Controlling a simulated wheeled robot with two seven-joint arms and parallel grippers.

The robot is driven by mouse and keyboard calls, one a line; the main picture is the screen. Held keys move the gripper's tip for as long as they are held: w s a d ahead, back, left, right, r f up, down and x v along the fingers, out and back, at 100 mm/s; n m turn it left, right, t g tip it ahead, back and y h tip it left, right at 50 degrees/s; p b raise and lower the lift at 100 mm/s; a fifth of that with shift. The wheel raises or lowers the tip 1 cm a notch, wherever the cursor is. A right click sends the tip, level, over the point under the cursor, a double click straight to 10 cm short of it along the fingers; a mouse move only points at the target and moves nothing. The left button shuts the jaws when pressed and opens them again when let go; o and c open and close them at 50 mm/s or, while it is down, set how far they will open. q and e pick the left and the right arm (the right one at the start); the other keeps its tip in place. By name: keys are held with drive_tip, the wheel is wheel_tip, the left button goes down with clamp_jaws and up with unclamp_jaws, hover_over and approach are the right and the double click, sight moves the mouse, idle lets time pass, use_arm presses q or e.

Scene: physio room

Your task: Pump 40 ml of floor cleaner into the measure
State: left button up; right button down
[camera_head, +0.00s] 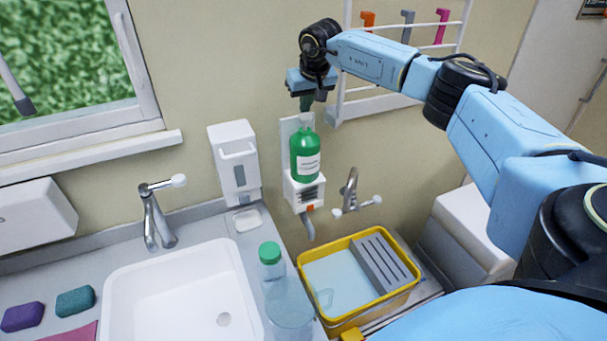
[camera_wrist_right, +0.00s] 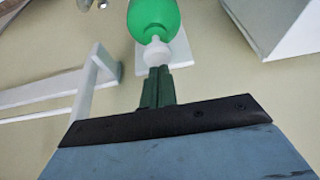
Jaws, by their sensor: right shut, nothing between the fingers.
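A green bottle (camera_head: 305,158) with a pale label sits upright in a white wall holder (camera_head: 304,196). Its white top shows in the right wrist view (camera_wrist_right: 157,52). My right gripper (camera_head: 306,103) is shut and empty, pointing down just above the bottle's top. In the right wrist view its dark green fingers (camera_wrist_right: 157,88) end close to the white top; I cannot tell whether they touch. A clear jug (camera_head: 290,305), which looks like the measure, stands on the ledge right of the sink. Its contents cannot be made out. My left gripper is not in view.
A clear bottle with a green cap (camera_head: 270,255) stands behind the jug. A yellow-rimmed bucket (camera_head: 325,323) holds bluish liquid and a grey insert. A tap (camera_head: 352,190) and a white dispenser (camera_head: 235,165) are on the wall. A white rack (camera_head: 340,70) stands close to my right gripper.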

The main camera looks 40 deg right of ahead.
drive_tip(key=shift+f+b, duration=0.4)
drive_tip(key=shift+f, duration=0.75)
drive_tip(key=shift+r+p, duration=1.2)
drive_tip(key=shift+r, duration=0.25)
drive_tip(key=shift+r, duration=0.1)
wheel_tip(320, 180, up, 4)
drive_tip(key=p, duration=0.3)
drive_tip(key=shift+r, duration=0.95)
